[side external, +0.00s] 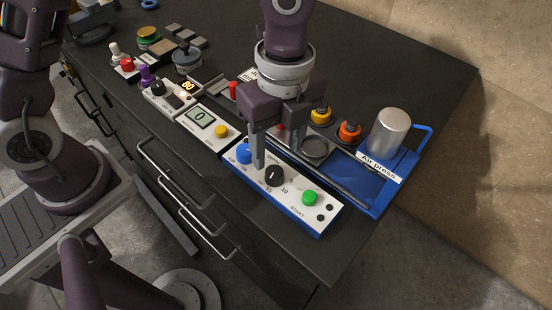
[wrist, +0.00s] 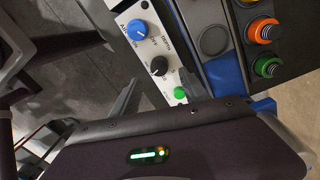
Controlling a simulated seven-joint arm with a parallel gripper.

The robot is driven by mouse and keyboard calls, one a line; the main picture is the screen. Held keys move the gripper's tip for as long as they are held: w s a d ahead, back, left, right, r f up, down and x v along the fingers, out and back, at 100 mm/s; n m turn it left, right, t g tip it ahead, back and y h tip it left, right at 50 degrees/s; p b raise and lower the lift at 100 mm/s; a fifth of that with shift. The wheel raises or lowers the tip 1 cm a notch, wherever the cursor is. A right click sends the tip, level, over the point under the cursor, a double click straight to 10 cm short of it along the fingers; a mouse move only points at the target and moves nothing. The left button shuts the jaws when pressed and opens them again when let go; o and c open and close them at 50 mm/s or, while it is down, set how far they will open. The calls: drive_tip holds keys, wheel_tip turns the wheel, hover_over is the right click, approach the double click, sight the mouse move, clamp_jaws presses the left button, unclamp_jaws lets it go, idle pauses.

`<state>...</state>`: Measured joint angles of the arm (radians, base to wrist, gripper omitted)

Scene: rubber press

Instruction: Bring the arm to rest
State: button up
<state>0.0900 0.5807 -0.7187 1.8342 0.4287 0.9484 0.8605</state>
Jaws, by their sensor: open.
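My gripper (side external: 283,160) hangs fingers down over the back edge of the air press control panel (side external: 323,215). Its two grey fingers are apart with nothing seen between them. The panel carries a blue knob (side external: 244,153), a black dial (side external: 274,176) and a green start button (side external: 310,197). In the wrist view the fingers (wrist: 158,90) spread on either side near the black dial (wrist: 158,66) and green button (wrist: 180,93). Whether a fingertip touches the panel cannot be told.
The blue air press base (side external: 375,185) with a metal cylinder (side external: 390,130) stands to the right. Orange (side external: 349,131) and yellow (side external: 321,115) fittings stand close behind my gripper.

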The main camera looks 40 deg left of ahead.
drive_tip(key=shift+r, duration=0.6)
drive_tip(key=shift+a+r, duration=0.1)
drive_tip(key=shift+a, duration=0.1)
drive_tip(key=s+a+r+n+t, duration=0.3)
drive_tip(key=s+a+r+n, duration=0.3)
drive_tip(key=a+n, duration=0.3)
drive_tip(key=s+a+r+n+t, duration=0.3)
drive_tip(key=s+a+r+n, duration=0.2)
drive_tip(key=a+n, duration=0.3)
drive_tip(key=r+n, duration=0.1)
drive_tip(key=n, duration=0.3)
drive_tip(key=shift+s+a, duration=0.4)
drive_tip(key=shift+w, duration=0.15)
idle(0.9)
